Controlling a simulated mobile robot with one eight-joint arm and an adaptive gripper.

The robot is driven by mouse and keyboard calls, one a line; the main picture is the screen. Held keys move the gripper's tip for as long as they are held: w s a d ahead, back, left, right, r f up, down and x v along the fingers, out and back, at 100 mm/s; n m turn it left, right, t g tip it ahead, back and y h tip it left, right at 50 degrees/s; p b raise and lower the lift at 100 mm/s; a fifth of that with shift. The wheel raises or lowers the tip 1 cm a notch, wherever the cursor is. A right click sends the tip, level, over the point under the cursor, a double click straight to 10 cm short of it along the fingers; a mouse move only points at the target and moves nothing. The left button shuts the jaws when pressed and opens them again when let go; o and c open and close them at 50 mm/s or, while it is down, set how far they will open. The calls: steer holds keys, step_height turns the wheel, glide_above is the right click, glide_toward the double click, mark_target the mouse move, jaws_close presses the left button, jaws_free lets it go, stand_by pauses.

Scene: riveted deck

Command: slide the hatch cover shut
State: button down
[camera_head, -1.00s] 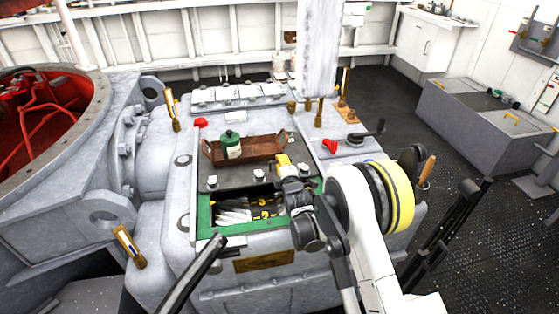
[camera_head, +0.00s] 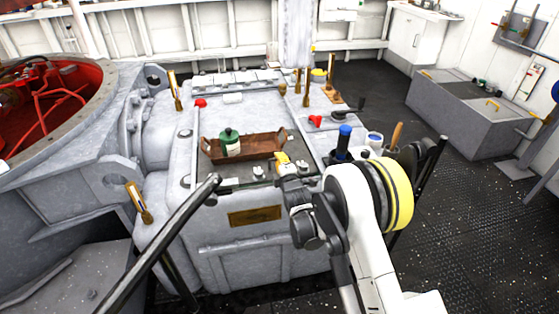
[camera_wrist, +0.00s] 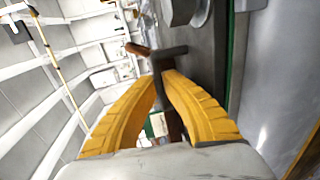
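The hatch cover (camera_head: 230,172) is a dark grey plate with round knobs along its near edge, on top of the grey machine housing. In the head view it lies over the place of the green-framed opening, and no gap shows in front of it, though my arm hides part of that edge. My gripper (camera_head: 283,159) has yellow fingers at the cover's right part. In the wrist view my gripper (camera_wrist: 163,82) has its fingertips closed on a dark bar-like handle (camera_wrist: 170,52). A strip of green frame (camera_wrist: 237,65) shows beside the cover.
A rusty brown tray (camera_head: 262,146) with a green-and-white canister (camera_head: 230,143) stands on the cover. A red lever knob (camera_head: 315,120) and a blue-topped bottle (camera_head: 345,135) are to the right. A dark pole (camera_head: 160,245) crosses the front left. Deck floor is clear at right.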

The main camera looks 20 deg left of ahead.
steer(key=shift+f, duration=0.15)
steer(key=c, duration=1.5)
jaws_free()
steer(key=shift+s, duration=0.1)
steer(key=shift+d, duration=0.1)
steer(key=v, duration=0.7)
steer(key=shift+s+d, duration=0.1)
steer(key=shift+s, duration=0.1)
